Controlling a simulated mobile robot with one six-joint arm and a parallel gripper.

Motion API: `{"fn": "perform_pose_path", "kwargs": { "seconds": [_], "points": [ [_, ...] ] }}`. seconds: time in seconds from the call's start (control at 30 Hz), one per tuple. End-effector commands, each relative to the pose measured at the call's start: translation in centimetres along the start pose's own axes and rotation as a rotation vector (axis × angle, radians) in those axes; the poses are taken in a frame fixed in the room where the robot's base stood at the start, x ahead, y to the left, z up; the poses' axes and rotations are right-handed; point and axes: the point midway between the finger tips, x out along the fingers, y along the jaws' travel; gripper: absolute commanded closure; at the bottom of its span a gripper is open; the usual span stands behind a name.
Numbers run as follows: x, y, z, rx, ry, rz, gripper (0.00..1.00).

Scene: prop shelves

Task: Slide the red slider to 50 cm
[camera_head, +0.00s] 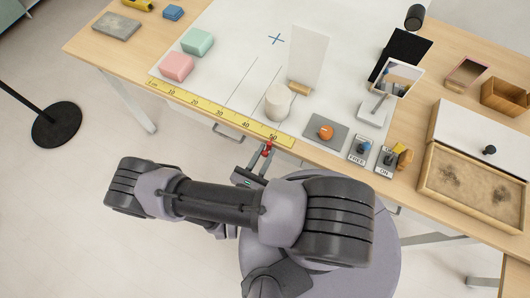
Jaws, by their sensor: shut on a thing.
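The yellow ruler (205,107) runs along the table's front edge, with marks 10 to 50 rising to the right. The small red slider (268,146) is at the ruler's right end, by the 50 mark; its exact reading is too small to tell. My gripper (266,151) reaches up to the table's front edge and is shut on the red slider. Its fingers hide part of the slider. My arm lies in front of the table, below the ruler.
Pink (177,66) and green (197,41) blocks stand behind the ruler's left part. A pale cylinder (278,102) stands behind its right part. An orange button (326,132), switches (361,149) and a sand tray (470,185) are further right. A drawer handle (229,133) sticks out below the edge.

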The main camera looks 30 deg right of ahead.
Motion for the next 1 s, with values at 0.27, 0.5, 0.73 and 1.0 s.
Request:
{"fn": "perform_pose_path", "kwargs": {
  "seconds": [0.27, 0.5, 0.73, 1.0],
  "points": [
    [0.0, 0.0, 0.0, 0.0, 0.0, 0.0, 0.55],
    [0.0, 0.0, 0.0, 0.0, 0.0, 0.0, 0.55],
    [-1.0, 0.1, 0.1, -0.001, 0.0, 0.005, 0.55],
    [-8.7, 0.2, 0.1, 0.003, 0.002, 0.011, 0.55]
  ]
}}
